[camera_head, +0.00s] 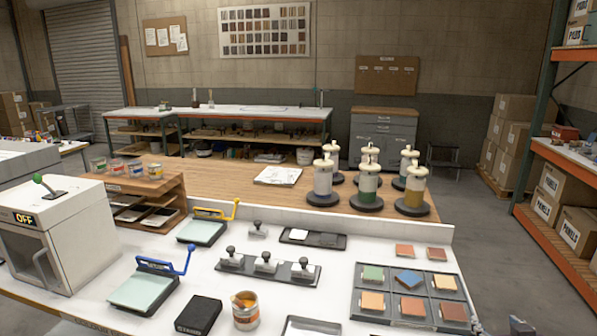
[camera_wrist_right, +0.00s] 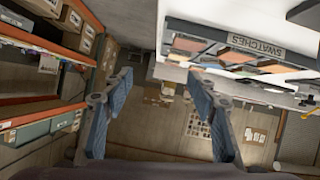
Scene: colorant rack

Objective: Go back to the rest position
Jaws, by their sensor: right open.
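My right gripper (camera_wrist_right: 160,88) is open in the right wrist view, its two blue-padded fingers apart with nothing between them. In the head view only a small grey part of it (camera_head: 520,326) shows at the bottom right, just right of the swatch tray. The dark swatch tray (camera_head: 390,321) holds several colored tiles in its compartments. Its labelled edge (camera_wrist_right: 255,45) shows at the upper right of the wrist view, apart from the fingers. My left gripper is not in view.
An orange shelf (camera_head: 560,240) stands right; open floor (camera_head: 490,230) lies between.

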